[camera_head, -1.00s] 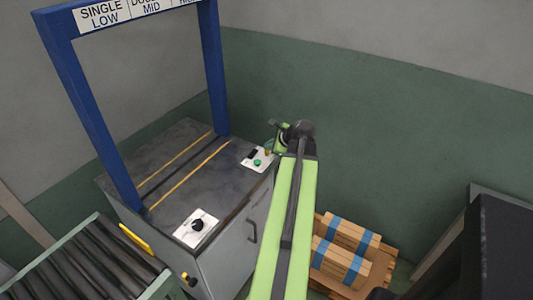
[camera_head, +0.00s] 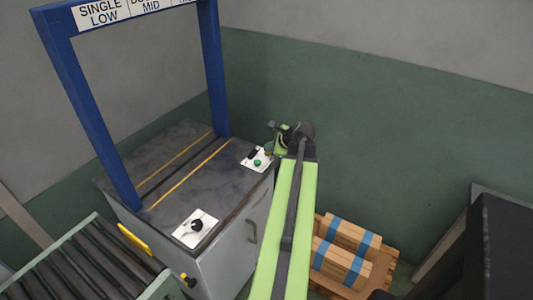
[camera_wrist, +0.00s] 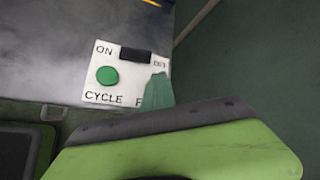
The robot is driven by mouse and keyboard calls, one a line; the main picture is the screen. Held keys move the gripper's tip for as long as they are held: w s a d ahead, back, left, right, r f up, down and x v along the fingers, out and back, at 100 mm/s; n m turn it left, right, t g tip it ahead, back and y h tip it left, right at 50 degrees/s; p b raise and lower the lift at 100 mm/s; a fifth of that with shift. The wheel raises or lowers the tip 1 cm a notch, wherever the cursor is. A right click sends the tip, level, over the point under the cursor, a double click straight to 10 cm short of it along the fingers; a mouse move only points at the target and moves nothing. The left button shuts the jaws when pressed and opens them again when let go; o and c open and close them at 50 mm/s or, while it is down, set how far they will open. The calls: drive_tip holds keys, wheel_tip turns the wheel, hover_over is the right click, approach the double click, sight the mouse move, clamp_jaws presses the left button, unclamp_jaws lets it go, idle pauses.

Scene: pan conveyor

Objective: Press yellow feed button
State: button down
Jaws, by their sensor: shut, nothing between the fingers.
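The white control panel (camera_head: 250,160) sits on the right end of the grey machine top. In the wrist view the panel (camera_wrist: 98,84) shows a green round button (camera_wrist: 107,75) over the word CYCLE and a black switch marked ON. A second label starts with F, and the rest is covered. My gripper (camera_head: 271,151) is shut and empty at the right edge of the panel. In the wrist view its greenish tip (camera_wrist: 158,91) overlaps the panel's lower right corner. The yellow feed button is not clearly visible there; whether the tip touches it I cannot tell.
A blue gate frame (camera_head: 218,75) stands over the machine top (camera_head: 150,155). A second white panel with a black knob (camera_head: 196,226) is at the front. A roller conveyor (camera_head: 90,265) is at lower left. Wooden boxes (camera_head: 345,255) with blue bands lie right of my arm.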

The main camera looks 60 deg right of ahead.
sight(269, 153)
idle(0.3)
drive_tip(key=shift+r+p, duration=0.9)
drive_tip(key=shift+p, duration=0.05)
wheel_tip(269, 153, up, 5)
drive_tip(key=p, duration=0.5)
idle(0.3)
